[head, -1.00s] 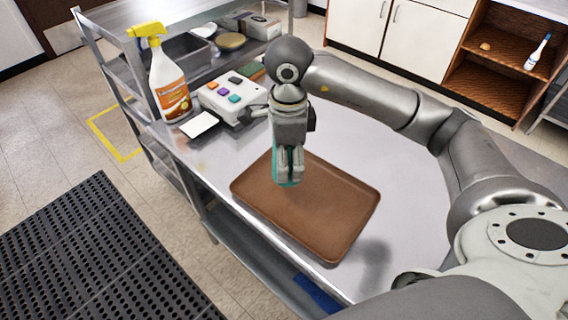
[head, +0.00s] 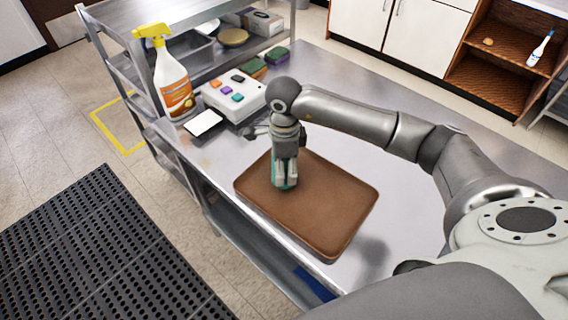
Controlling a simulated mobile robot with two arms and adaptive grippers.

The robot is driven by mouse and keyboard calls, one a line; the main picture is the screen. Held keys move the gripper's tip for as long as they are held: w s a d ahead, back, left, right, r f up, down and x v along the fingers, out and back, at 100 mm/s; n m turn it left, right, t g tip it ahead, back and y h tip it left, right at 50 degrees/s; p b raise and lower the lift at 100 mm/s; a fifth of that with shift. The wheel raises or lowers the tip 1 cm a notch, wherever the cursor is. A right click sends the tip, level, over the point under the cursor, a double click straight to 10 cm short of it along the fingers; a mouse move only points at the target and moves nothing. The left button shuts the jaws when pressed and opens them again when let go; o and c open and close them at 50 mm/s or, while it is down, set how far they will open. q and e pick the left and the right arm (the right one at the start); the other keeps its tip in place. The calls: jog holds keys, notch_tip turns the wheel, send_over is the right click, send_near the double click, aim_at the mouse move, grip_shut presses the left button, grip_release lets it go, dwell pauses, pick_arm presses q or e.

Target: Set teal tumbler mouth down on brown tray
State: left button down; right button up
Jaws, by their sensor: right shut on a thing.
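The brown tray (head: 318,222) lies flat on the metal counter. My right gripper (head: 285,180) points down over the tray's back left part and is shut on the teal tumbler (head: 277,180). Only slivers of the tumbler show beside and below the fingers. Its lower end is at or very close to the tray surface; I cannot tell if it touches. Which way its mouth faces is hidden by the fingers. My left gripper is not in view.
A white box with coloured buttons (head: 238,94), a white card (head: 203,123) and a spray bottle (head: 172,82) stand behind the tray at the left. Sponges (head: 277,55) lie further back. The tray's front right part is bare, and the counter right of it is clear.

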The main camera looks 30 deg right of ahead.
jog(key=shift+f, duration=0.2)
jog(key=o, duration=1.1)
jog(key=shift+r, duration=0.1)
jog(key=shift+r, duration=0.1)
jog(key=shift+r, duration=0.25)
notch_tip(320, 180, up, 12)
jog(key=b, duration=0.3)
jog(key=shift+f, duration=0.2)
